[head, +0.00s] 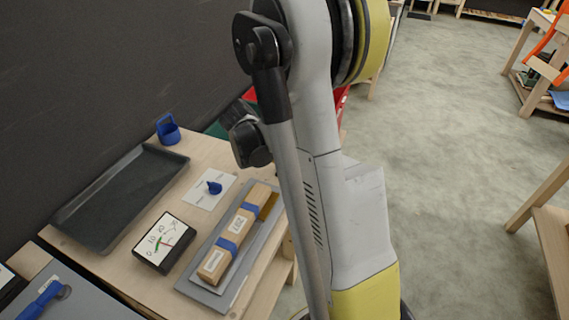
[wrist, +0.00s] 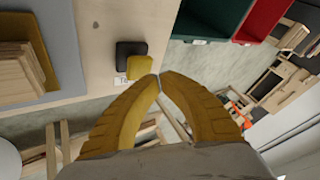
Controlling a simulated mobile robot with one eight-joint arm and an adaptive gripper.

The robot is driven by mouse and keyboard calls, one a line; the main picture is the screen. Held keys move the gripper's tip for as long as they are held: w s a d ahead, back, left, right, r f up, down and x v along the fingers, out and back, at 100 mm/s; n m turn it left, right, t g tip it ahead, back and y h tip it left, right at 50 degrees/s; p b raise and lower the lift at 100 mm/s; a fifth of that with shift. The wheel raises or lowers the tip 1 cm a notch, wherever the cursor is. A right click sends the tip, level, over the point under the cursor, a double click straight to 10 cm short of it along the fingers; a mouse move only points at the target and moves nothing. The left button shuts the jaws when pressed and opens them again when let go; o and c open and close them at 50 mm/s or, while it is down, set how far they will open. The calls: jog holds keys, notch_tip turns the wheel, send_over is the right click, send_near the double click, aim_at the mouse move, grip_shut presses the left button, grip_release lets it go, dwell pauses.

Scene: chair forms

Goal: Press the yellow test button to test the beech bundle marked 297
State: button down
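The yellow test button (wrist: 139,66) shows in the wrist view on the edge of the table, against a small black block, with a partly covered white label beside it. My gripper (wrist: 158,76) has its yellow fingertips together, just right of the button in the picture; I cannot tell whether they touch it. A wood bundle also shows in the wrist view (wrist: 20,75). My arm hides the gripper and button in the head view.
A dial meter (head: 163,242) stands left of the bundle. Behind are a blue knob (head: 214,187) on a white card, a dark tray (head: 120,195) and a blue holder (head: 168,131). Green (wrist: 210,18) and red (wrist: 262,20) bins lie beyond the table edge.

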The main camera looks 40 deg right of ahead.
jog(key=shift+r+p, duration=1.8)
jog(key=shift+r, duration=0.8)
jog(key=s+a+r+n+t+y, duration=0.2)
jog(key=s+a+r+n, duration=0.1)
jog(key=a+n, duration=0.6)
jog(key=s+a+r+n+t+y, duration=0.3)
jog(key=s+a+r+n, duration=0.1)
jog(key=a+n, duration=0.5)
jog(key=s+a+r+n+t+y, duration=0.2)
jog(key=s+a+r+n, duration=0.2)
jog(key=a+n, duration=0.5)
jog(key=s+a, duration=0.1)
jog(key=a, duration=0.2)
jog(key=shift+a, duration=0.25)
